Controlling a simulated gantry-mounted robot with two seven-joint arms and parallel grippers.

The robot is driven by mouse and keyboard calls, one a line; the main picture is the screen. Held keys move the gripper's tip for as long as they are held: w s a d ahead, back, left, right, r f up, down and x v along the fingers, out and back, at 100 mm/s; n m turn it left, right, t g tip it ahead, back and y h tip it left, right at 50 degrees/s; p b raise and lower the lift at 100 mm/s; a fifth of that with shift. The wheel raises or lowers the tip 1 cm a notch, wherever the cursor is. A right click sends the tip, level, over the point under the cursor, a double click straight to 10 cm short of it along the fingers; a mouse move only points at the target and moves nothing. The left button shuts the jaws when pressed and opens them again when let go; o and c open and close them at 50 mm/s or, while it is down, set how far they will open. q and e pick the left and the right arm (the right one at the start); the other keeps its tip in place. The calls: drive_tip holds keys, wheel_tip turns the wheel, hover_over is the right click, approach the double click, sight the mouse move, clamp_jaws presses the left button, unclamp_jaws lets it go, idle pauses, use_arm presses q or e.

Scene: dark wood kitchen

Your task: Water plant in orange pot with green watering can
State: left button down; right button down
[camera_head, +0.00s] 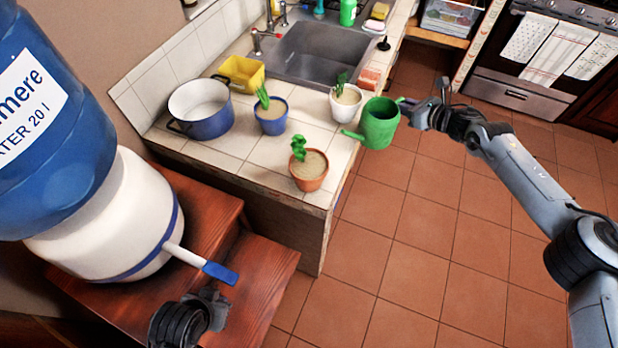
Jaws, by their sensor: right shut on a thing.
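The orange pot (309,178) stands upright at the near right corner of the tiled counter, with a small green plant (298,148) in it. The green watering can (380,124) hangs in the air just beyond the counter's right edge. Its spout (352,135) points left, above and behind the orange pot. My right gripper (416,112) is shut on the can's handle side, to the right of the can. The can looks roughly upright, and no water shows. My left gripper (207,304) is low in the picture near the wooden steps, away from the pots; its fingers are not clear.
A blue pot (271,121) and a white pot (345,107) with plants stand behind the orange pot. A blue cooking pot (208,122), yellow container (243,73) and sink (318,52) are farther back. A large water dispenser (110,225) fills the left. The floor at right is clear.

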sight(406, 97)
drive_tip(key=shift+w, duration=0.1)
drive_tip(key=shift+r, duration=0.15)
use_arm(q)
drive_tip(key=shift+p, duration=0.3)
use_arm(e)
drive_tip(key=shift+r, duration=0.1)
